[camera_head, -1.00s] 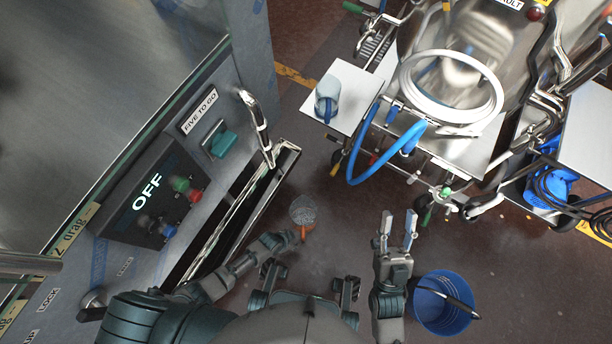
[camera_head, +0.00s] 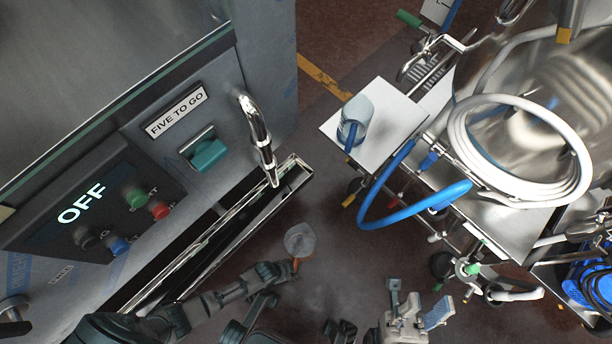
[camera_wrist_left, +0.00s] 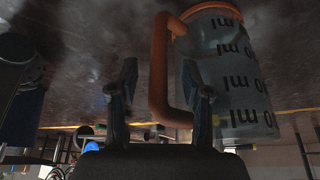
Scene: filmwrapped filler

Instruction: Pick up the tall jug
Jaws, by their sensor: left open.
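A clear jug with an orange handle (camera_head: 299,240) is in the lower middle of the head view, at the tip of my left gripper (camera_head: 283,271). In the left wrist view this jug (camera_wrist_left: 232,75) shows large, with dark ml marks that appear upside down. Its handle lies between the two spread fingers of my left gripper (camera_wrist_left: 160,95), which is open. I cannot tell whether the jug's base has support. Another clear jug, with a blue handle (camera_head: 357,112), stands on a white side table. My right gripper (camera_head: 418,302) is open and empty at the lower edge of the head view.
The white side table (camera_head: 390,110) adjoins a metal cart with a coiled white hose (camera_head: 465,150) and a blue hose (camera_head: 375,210). Open floor (camera_head: 345,265) lies between.

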